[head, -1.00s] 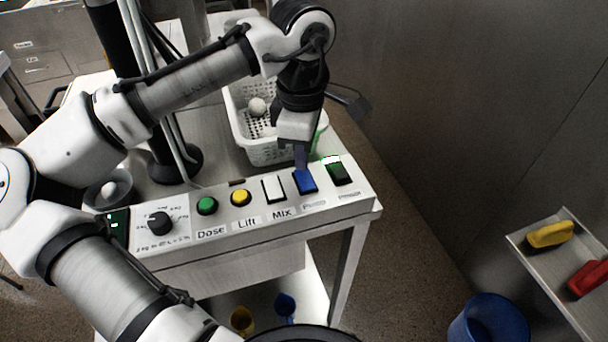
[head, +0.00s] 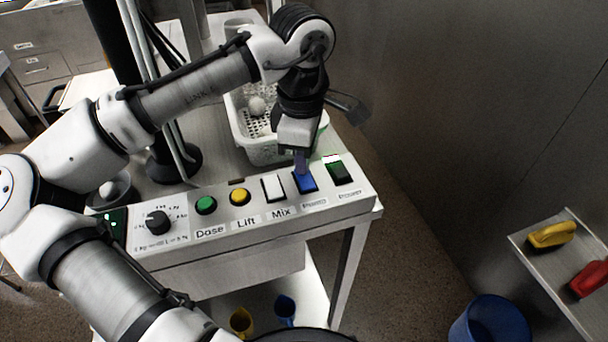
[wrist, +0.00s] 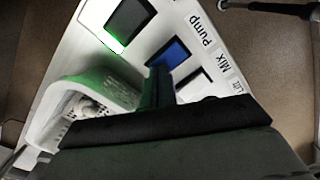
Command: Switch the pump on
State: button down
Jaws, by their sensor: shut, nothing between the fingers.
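The pump switch is a blue rocker (head: 305,182) on the sloped front of the control panel (head: 355,200). The wrist view shows the same blue rocker (wrist: 166,54) beside the label "Pump" (wrist: 207,30). My gripper (head: 301,170) is shut and empty, pointing down at the far end of the blue rocker. In the wrist view my gripper's fingertips (wrist: 158,72) lie at the rocker's near edge and overlap it. I cannot tell if they touch it. Which way the rocker is tipped is not clear.
The black power rocker (head: 340,172), with a green glow, sits right of the blue one, and the white Mix rocker (head: 274,188) left. Yellow Lift (head: 240,197) and green Dose (head: 206,205) buttons and a dial (head: 158,222) follow. A white perforated basket (head: 262,150) stands behind the panel.

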jog(key=shift+f, duration=0.25)
jog(key=shift+r, duration=0.15)
notch_tip(320, 180, up, 7)
jog(key=p, duration=0.6)
jog(key=shift+p, duration=0.3)
